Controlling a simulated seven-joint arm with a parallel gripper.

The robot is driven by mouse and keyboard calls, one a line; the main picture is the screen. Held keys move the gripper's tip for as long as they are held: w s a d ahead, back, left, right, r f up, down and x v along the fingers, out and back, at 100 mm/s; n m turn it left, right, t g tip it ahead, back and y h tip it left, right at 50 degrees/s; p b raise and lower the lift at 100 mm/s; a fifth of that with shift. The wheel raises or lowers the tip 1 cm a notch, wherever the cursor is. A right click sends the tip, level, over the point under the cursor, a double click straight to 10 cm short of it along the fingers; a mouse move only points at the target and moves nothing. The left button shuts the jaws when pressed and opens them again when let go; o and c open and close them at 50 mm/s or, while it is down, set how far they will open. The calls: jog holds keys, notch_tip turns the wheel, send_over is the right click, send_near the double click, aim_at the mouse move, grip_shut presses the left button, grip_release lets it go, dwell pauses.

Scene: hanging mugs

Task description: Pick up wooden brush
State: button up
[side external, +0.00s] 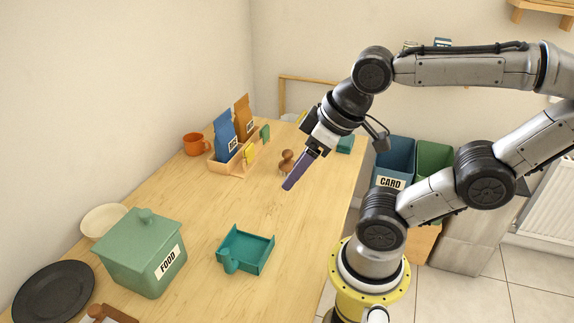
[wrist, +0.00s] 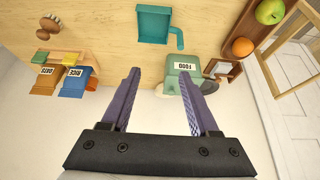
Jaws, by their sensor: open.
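A small brown wooden piece with rounded knobs (side external: 287,161) stands on the far part of the table in the side view. The exact height of the fingertips above the table is hard to tell.
A wooden rack with blue (side external: 226,135) and brown bags (side external: 243,115) stands left of the wooden piece, beside an orange mug (side external: 196,144). A teal tray (side external: 245,249), green FOOD canister (side external: 140,252) and dark plate (side external: 53,290) are nearer. The middle table is clear.

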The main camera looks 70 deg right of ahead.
jog(key=o, duration=0.5)
